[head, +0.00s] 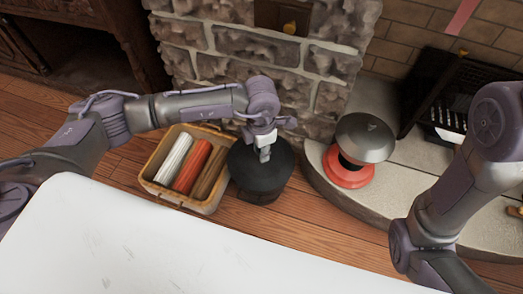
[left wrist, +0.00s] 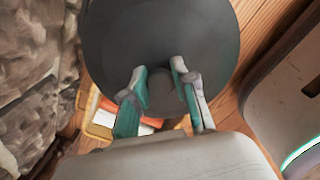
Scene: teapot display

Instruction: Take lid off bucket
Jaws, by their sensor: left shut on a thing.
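The bucket (head: 260,196) is dark and stands on the wooden floor beside the stone fireplace. Its round black lid (head: 246,163) covers the top in the head view and fills the upper middle of the left wrist view (left wrist: 160,25). My left gripper (head: 265,154) reaches down over the lid's middle. In the left wrist view its two fingers (left wrist: 161,75) are shut on the lid at its centre, where the knob is mostly hard to make out. I cannot tell whether the lid is raised from the bucket. My right gripper is out of view.
A yellow basket (head: 207,207) with several rolls stands close left of the bucket. The stone hearth (head: 318,178) with a grey-and-red round object (head: 364,140) lies to the right. A white table top (head: 150,245) fills the near side.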

